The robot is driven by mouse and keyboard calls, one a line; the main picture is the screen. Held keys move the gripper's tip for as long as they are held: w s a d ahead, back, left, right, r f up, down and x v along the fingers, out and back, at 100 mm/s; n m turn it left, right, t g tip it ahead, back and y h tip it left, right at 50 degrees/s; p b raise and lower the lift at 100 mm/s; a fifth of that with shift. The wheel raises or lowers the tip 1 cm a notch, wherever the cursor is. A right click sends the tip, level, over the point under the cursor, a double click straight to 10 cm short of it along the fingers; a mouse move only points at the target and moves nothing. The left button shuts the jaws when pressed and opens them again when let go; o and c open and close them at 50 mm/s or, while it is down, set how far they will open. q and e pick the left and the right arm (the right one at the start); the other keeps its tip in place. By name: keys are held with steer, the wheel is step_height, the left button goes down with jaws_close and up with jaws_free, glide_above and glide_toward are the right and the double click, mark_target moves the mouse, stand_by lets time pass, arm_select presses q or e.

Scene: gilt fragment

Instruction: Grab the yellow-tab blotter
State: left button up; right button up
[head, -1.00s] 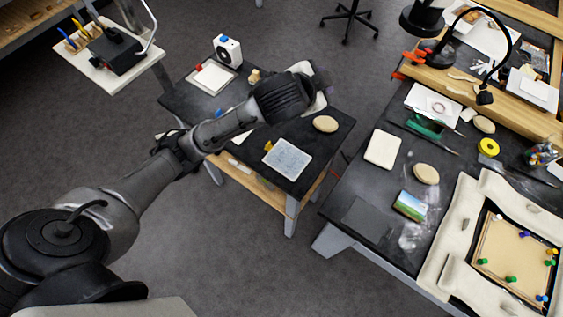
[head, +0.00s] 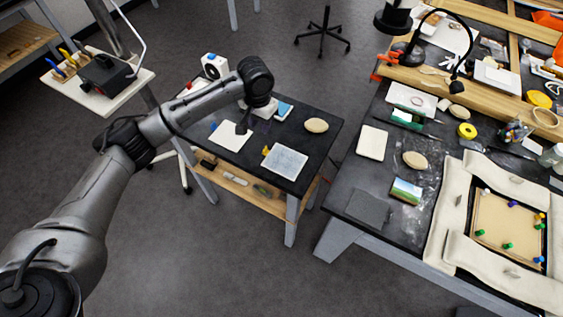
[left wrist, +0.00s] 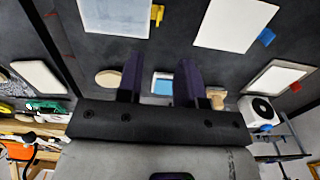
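The yellow-tab blotter (head: 285,162) is a pale blue-grey sheet at the front of the small black table, its yellow tab at its left edge. In the left wrist view, the blotter (left wrist: 115,15) is at the top, cut by the frame, with the tab on its right. A white sheet (head: 231,136) lies left of it; the left wrist view shows its blue tab (left wrist: 266,37). My left gripper (head: 242,129) is over the small table near the white sheet, left of and behind the yellow-tab blotter. Its fingers (left wrist: 158,78) are apart and empty. My right gripper is out of view.
A beige oval stone (head: 316,125) and a blue-and-white item (head: 285,109) lie on the small table. A red-tabbed sheet (left wrist: 275,78) and a white device (head: 214,66) are at its far end. The large worktable (head: 345,180) stands right, across a gap.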

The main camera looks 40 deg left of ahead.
mark_target(282, 158)
arm_select(q)
step_height(282, 158, down, 9)
steer(key=shift+r+b, duration=0.2)
steer(key=shift+b, duration=0.5)
steer(key=shift+s+f+b, duration=0.1)
steer(key=shift+f+b, duration=0.55)
steer(key=shift+f, duration=1.95)
steer(key=shift+c, duration=0.5)
jaws_close()
